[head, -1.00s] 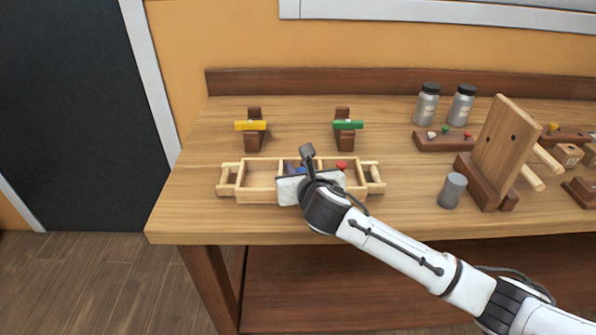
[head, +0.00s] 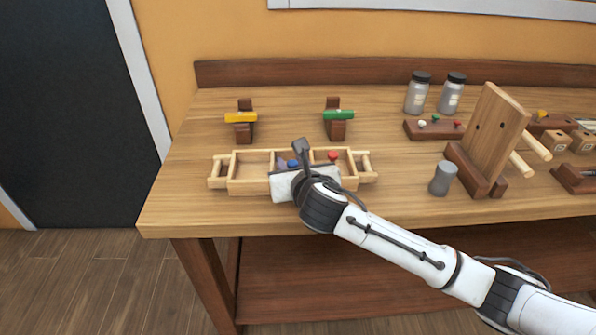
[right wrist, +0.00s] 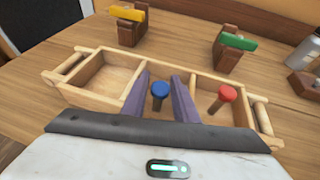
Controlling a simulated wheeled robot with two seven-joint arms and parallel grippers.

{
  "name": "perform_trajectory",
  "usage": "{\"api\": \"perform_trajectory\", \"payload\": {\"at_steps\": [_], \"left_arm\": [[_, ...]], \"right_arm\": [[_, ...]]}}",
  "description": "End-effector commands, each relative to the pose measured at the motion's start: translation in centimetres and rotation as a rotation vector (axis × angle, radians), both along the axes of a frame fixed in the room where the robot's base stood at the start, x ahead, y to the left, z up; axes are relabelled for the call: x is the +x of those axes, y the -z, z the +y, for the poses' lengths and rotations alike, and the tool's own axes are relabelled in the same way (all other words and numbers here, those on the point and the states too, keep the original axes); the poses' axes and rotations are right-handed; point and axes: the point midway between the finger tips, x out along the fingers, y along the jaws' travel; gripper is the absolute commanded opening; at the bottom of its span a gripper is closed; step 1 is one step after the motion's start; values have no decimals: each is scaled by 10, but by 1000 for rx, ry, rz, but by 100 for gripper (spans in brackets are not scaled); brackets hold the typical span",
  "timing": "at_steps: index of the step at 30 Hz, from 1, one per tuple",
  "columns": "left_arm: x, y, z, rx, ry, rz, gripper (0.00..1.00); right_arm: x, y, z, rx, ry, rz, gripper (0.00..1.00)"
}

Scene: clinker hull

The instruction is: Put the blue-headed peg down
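The blue-headed peg (head: 292,163) stands in the middle compartment of a light wooden tray (head: 248,186). In the right wrist view its round blue head (right wrist: 159,89) is up, between the two purple fingers of my right gripper (right wrist: 161,88). The fingers look spread, with a gap on each side of the peg. My left gripper is not in view.
A red-headed peg (head: 333,156) stands in the tray's right compartment; the left one is empty. Behind are stands with a yellow piece (head: 241,118) and a green piece (head: 339,115). A grey cylinder (head: 443,179) and an upright wooden board (head: 487,130) stand to the right.

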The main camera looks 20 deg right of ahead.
Motion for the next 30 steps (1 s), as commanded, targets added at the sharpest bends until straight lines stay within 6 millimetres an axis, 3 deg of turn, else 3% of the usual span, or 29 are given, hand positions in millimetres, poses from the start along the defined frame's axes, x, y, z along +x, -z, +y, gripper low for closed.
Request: {"api": "perform_trajectory", "payload": {"at_steps": [6,12,18,26,30], "left_arm": [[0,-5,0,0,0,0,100],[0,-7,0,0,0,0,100],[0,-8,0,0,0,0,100],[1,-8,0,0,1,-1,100],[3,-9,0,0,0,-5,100]], "right_arm": [[-45,-19,4,0,-4,0,26],[-76,-32,7,0,-2,-1,26],[-88,-37,7,0,-1,1,26],[-89,-37,8,0,0,0,26],[-91,-28,11,51,8,14,26]]}}
